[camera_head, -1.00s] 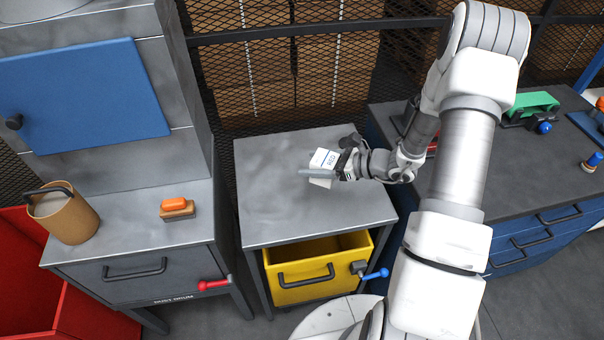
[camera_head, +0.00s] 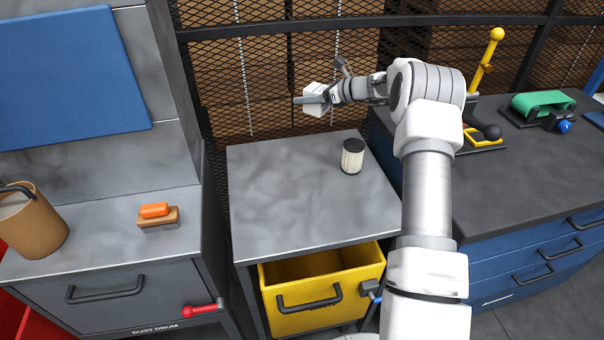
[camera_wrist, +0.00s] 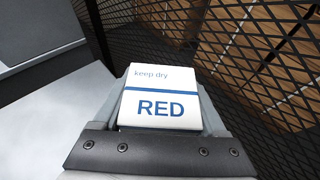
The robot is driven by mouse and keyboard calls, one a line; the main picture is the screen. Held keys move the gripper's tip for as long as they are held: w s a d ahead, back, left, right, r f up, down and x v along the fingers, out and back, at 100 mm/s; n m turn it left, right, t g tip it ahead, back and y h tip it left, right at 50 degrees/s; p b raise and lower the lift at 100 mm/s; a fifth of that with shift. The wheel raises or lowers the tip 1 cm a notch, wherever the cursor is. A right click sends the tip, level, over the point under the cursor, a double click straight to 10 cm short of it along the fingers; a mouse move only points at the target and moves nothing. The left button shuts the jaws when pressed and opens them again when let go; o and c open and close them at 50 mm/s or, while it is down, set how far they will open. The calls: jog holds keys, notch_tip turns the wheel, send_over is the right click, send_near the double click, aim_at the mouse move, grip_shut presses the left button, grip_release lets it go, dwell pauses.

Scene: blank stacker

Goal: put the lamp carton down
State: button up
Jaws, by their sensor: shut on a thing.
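The lamp carton (camera_head: 314,103) is a small white box. The carton's far side is hidden.
A cream cylinder with a black lid (camera_head: 352,157) stands on the table's right part; the rest of that top is clear. An open yellow drawer (camera_head: 320,288) is below. A blue-drawer bench (camera_head: 530,170) with a yellow lever (camera_head: 487,60) stands right; an orange-topped brush (camera_head: 157,214) lies left.

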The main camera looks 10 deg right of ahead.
jog(key=s+a+f, duration=0.2)
jog(key=s+a+f+b, duration=0.1)
jog(key=s+a+f, duration=0.1)
jog(key=s+a, duration=0.1)
jog(key=s+a+f+b, duration=0.1)
jog(key=s+a+f, duration=0.1)
jog(key=a, duration=0.1)
jog(key=shift+s+a+f, duration=0.2)
jog(key=shift+a+f, duration=0.05)
jog(key=shift+f, duration=0.05)
jog(key=shift+f+b, duration=0.75)
jog(key=shift+f, duration=1.25)
jog(key=shift+f, duration=0.1)
jog(key=shift+f, duration=0.2)
jog(key=o, duration=1.3)
jog(key=shift+r, duration=0.1)
